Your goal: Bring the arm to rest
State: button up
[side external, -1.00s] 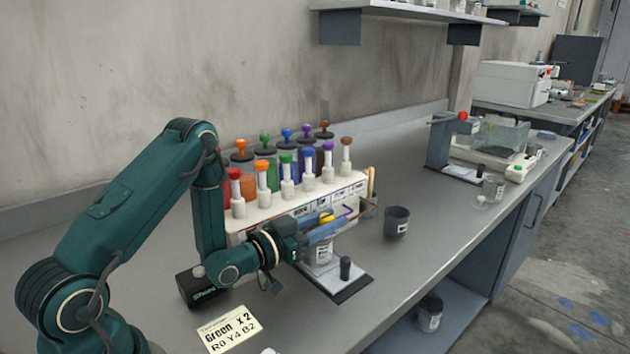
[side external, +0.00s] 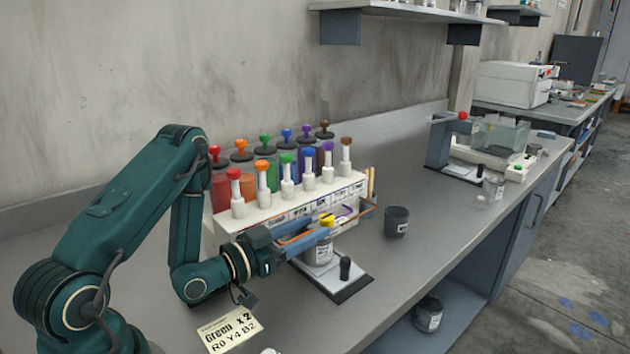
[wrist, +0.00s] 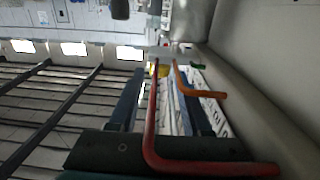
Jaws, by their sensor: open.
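My gripper (side external: 322,228) is open above the front of the bench, pointing right, with its blue fingers close over a small jar (side external: 320,254) on a white plate. I see nothing held between the fingers. A yellow piece (side external: 327,220) shows at the fingertips; I cannot tell if it belongs to the jar or something behind. In the wrist view my two dark fingers (wrist: 160,100) are apart, with a red bent rod (wrist: 151,120) and an orange bent rod (wrist: 185,82) in sight near them. My arm is bent over the left of the bench.
A white rack (side external: 275,212) with several coloured-topped dispensers stands behind my gripper. A dark cup (side external: 396,221) is to its right. A card (side external: 230,330) reading "Green x 2, R0 Y4 B2" lies in front.

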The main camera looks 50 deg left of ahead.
notch_tip(320, 180, up, 4)
jog(key=w+d+m+g, duration=0.2)
jog(key=m+g, duration=0.1)
jog(key=g, duration=0.1)
jog(key=s+d+r+n+g+y, duration=0.1)
jog(key=s+r+g+y, duration=0.15)
jog(key=s, duration=0.35)
jog(key=s+d+n+g+h, duration=0.1)
jog(key=s+d+g, duration=0.1)
jog(key=s, duration=0.5)
jog(key=s+d+n+g+h, duration=0.1)
jog(key=s+g, duration=0.3)
jog(key=s, duration=0.4)
jog(key=shift+d+r, duration=0.2)
jog(key=shift+d, duration=0.55)
jog(key=shift+s, duration=0.1)
